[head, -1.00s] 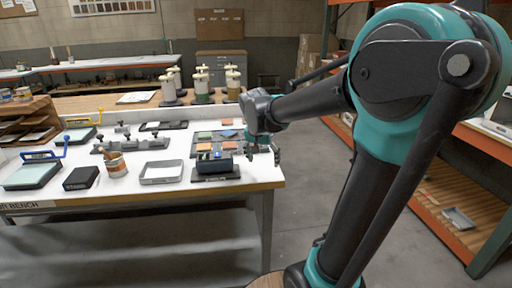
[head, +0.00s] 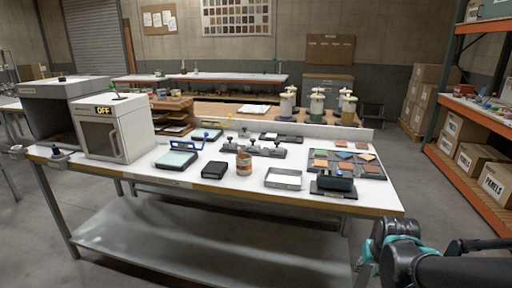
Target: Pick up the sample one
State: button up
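Several flat square samples lie in a dark sectioned tray (head: 345,176) at the right end of the white-topped bench; an orange one (head: 321,163) is among them. A dark holder (head: 334,183) on a dark base stands at the bench's front right; what sits in it is too small to tell. I cannot tell which piece is sample one. Part of my arm shows at the lower right, beyond the bench's front right corner. I cannot make out my gripper's fingers.
A shallow grey tray (head: 283,178), a brush pot (head: 243,163) and a black box (head: 214,170) stand left of the holder. A white oven (head: 113,128) marked OFF is at the bench's left. Orange shelving (head: 468,158) is at right. White-topped canisters (head: 317,103) stand behind.

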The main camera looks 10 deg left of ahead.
aim_at(59, 137)
jog(key=j+u, duration=0.1)
jog(key=j, duration=0.45)
jog(key=j+u, duration=0.1)
jog(key=j, duration=0.45)
jog(key=i+j+u, duration=0.15)
jog(key=j, duration=0.35)
jog(key=j+u, duration=0.1)
jog(key=j, duration=0.45)
jog(key=i+j+u, duration=0.1)
jog(key=j, duration=0.4)
jog(key=i, duration=0.1)
